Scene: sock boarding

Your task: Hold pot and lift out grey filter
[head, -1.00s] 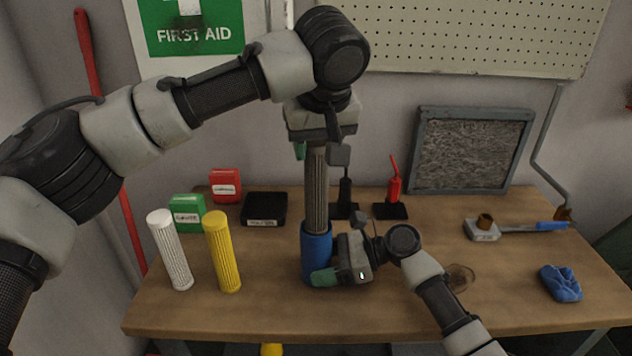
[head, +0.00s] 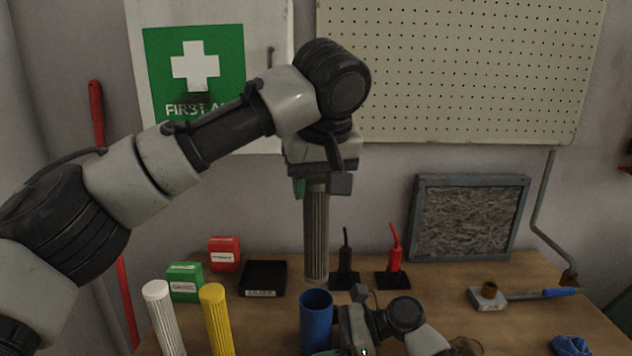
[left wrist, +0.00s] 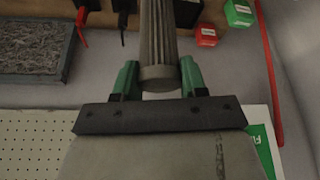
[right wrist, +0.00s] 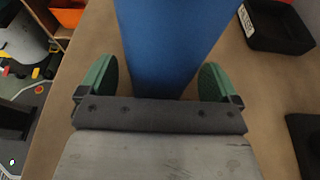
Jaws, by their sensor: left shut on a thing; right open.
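The grey ribbed filter (head: 316,235) hangs upright above the blue pot (head: 316,325). Its lower end is clear of the pot's open rim, by a small gap. My left gripper (head: 317,188) is shut on the filter's top end. The left wrist view shows the filter (left wrist: 158,45) between its green fingers. My right gripper (right wrist: 160,85) is open, with one green finger on each side of the pot's wall (right wrist: 172,35). The pot stands upright on the table.
A yellow filter (head: 216,320) and a white filter (head: 164,320) stand left of the pot. A black tray (head: 262,278) and green (head: 184,283) and red boxes (head: 224,254) are behind them.

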